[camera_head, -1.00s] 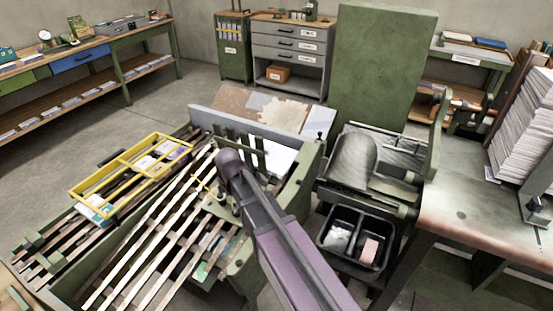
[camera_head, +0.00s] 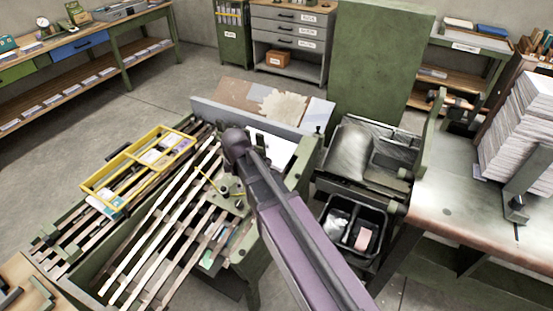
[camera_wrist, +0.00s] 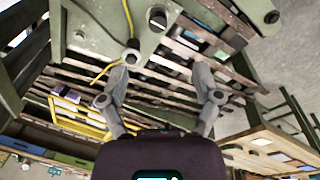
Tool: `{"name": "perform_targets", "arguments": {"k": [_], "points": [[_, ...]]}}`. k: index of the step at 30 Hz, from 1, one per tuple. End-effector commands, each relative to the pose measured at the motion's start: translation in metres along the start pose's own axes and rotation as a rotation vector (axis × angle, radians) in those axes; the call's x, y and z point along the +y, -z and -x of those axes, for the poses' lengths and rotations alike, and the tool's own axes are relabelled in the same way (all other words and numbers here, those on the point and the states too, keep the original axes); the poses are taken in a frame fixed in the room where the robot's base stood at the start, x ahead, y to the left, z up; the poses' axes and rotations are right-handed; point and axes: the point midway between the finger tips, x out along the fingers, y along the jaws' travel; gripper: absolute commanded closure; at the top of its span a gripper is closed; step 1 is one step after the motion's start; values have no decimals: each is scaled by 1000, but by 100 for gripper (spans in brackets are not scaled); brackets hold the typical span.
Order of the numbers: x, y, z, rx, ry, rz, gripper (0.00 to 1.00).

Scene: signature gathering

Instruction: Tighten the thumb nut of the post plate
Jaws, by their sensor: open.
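My gripper (camera_wrist: 160,70) is open and empty in the wrist view, its two grey fingers spread above the wooden slats. A green plate (camera_wrist: 95,28) with small round-topped fittings lies ahead of the fingers. One round knob (camera_wrist: 131,52) is near the left fingertip, and another (camera_wrist: 157,18) is farther ahead; I cannot tell for sure which is the thumb nut. Neither is between the fingers. In the head view, a green plate with small fittings (camera_head: 232,200) sits on the slatted bed, partly behind my arm. My fingers are hidden there.
A yellow-framed tray (camera_head: 138,170) lies on the slats to the left. A black two-part bin (camera_head: 352,225) stands right of the slatted bed. A workbench (camera_head: 455,210) with a paper stack (camera_head: 518,125) is at the right. Open floor lies at the back left.

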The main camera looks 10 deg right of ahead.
Motion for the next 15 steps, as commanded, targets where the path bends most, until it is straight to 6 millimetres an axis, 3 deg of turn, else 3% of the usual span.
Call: {"name": "perform_targets", "arguments": {"k": [15], "points": [[-12,-50,49,-15,27,-355,18]]}}
